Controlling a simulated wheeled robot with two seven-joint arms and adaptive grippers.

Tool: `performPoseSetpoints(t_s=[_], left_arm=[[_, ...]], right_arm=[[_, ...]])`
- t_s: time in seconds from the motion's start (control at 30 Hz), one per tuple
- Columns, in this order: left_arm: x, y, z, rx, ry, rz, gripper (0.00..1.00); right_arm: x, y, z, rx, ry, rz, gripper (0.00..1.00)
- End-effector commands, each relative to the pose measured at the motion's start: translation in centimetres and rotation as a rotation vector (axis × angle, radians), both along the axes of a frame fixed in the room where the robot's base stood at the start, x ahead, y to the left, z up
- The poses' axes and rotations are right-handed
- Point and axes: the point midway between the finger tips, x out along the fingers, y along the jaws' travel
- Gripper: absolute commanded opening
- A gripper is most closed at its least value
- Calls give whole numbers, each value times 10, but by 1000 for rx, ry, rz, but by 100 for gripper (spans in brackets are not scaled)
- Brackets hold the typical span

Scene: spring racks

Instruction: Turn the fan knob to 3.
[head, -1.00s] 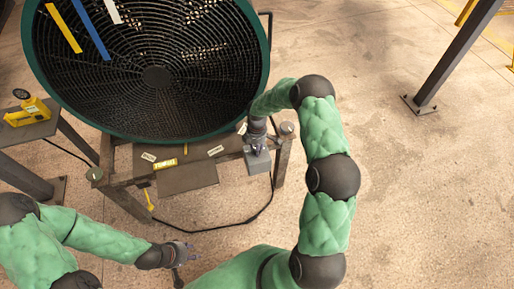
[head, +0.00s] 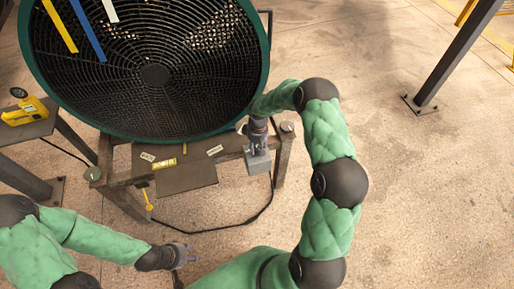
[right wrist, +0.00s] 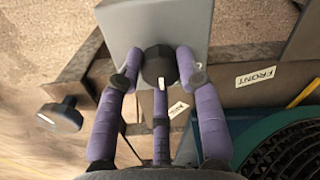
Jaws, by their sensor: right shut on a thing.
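The fan (head: 155,75) is a large dark round grille in a green rim. Its grey control box (head: 258,163) sits on the right end of the frame below the rim; it also shows in the right wrist view (right wrist: 190,20). The black knob (right wrist: 158,62) is on the box, with a white pointer mark toward the bottom of the wrist view. My right gripper (right wrist: 158,72) has purple fingers closed around the knob. No numbers are readable, and the knob is hidden in the head view. My left gripper (head: 186,255) hangs low, away from the fan; its opening is unclear.
A yellow tool (head: 25,112) lies on a side table at left. A dark post (head: 455,60) stands at right. A black cable runs along the floor.

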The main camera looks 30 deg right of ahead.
Motion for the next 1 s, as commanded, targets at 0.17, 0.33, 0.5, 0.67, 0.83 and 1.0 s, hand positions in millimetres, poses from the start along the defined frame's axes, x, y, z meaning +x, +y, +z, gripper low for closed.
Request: performPoseSetpoints(t_s=[0.17, 0.33, 0.5, 0.67, 0.83, 1.0], left_arm=[[0, 0, -5, 0, 0, 0, 40], [0, 0, -9, 0, 0, 0, 40], [0, 0, -13, 0, 0, 0, 40], [0, 0, -17, 0, 0, 0, 40], [0, 0, -21, 0, 0, 0, 40], [0, 0, -24, 0, 0, 0, 40]], right_arm=[[-1, 1, -2, 1, 0, -165, 4], [0, 1, -1, 1, 0, -327, 4], [0, 1, -1, 1, -1, -488, 4], [-1, 1, -2, 1, -1, -637, 4], [-1, 0, -1, 1, -1, -782, 4], [-1, 1, -2, 1, 0, -897, 4]])
